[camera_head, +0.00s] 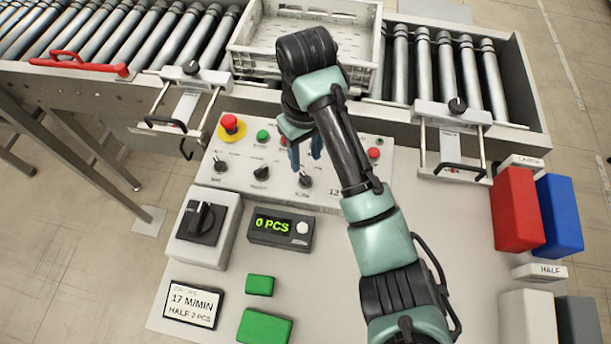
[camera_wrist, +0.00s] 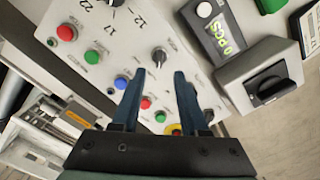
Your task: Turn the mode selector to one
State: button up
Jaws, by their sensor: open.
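A red emergency button (camera_head: 229,123) on yellow and several coloured buttons surround the knobs. A large rotary switch (camera_head: 202,222) and a counter reading 0 PCS (camera_head: 281,230) stand nearer. A crate (camera_head: 255,40) sits on the conveyor behind. Red (camera_head: 517,210) and blue (camera_head: 559,215) blocks stand right.

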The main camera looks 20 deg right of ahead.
aim_at(305, 177)
notch_tip(305, 177, down, 5)
jog(key=shift+r+b, duration=0.1)
jog(key=shift+b, duration=0.85)
jog(key=shift+w+f, duration=0.1)
jog(key=shift+f, duration=1.1)
grip_shut()
